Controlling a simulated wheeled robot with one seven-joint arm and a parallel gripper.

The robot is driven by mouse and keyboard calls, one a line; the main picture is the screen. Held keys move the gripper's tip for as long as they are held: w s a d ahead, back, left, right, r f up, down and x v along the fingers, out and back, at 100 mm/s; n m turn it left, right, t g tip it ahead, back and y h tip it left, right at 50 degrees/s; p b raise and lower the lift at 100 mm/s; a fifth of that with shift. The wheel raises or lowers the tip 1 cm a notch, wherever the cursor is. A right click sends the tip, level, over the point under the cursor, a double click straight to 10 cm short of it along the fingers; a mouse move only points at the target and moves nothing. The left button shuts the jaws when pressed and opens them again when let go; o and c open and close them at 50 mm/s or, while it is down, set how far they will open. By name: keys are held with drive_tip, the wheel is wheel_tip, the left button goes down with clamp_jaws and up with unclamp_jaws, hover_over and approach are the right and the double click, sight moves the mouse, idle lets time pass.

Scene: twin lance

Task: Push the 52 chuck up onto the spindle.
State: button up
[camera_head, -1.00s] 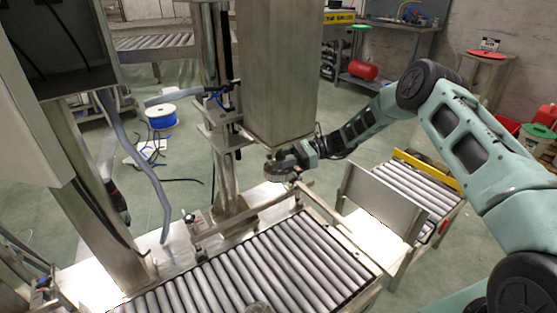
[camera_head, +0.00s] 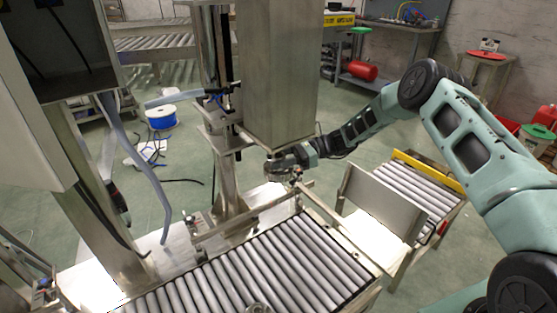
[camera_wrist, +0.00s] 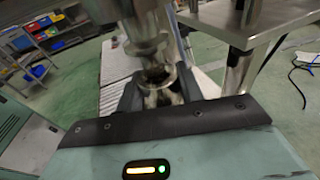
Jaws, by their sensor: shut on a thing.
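My gripper (camera_head: 283,165) is shut on the 52 chuck (camera_head: 277,174), a small round metal piece, just under the bottom of the tall steel housing (camera_head: 280,75). In the wrist view the chuck (camera_wrist: 160,88) sits between the two dark fingers, directly below a shiny metal cylinder, the spindle (camera_wrist: 145,40). The chuck's top and the spindle's lower end look very close or touching; I cannot tell whether the chuck is seated. The spindle is barely visible in the head view.
A roller conveyor (camera_head: 265,265) with side rails runs below my gripper. A steel column (camera_head: 226,180) stands left of it. An upright metal plate (camera_head: 383,205) and a second roller section (camera_head: 420,190) are to the right. A grey hose (camera_head: 150,175) hangs at left.

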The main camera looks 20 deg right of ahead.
drive_tip(key=shift+r+p, duration=1)
drive_tip(key=shift+r, duration=0.5)
drive_tip(key=o, duration=1.3)
drive_tip(key=shift+o, duration=0.2)
drive_tip(key=shift+f, duration=0.15)
drive_tip(key=shift+d, duration=0.1)
drive_tip(key=d+r+b, duration=0.1)
drive_tip(key=d+r, duration=0.1)
drive_tip(key=d, duration=1.5)
drive_tip(key=shift+s, duration=0.15)
drive_tip(key=shift+d+r, duration=0.1)
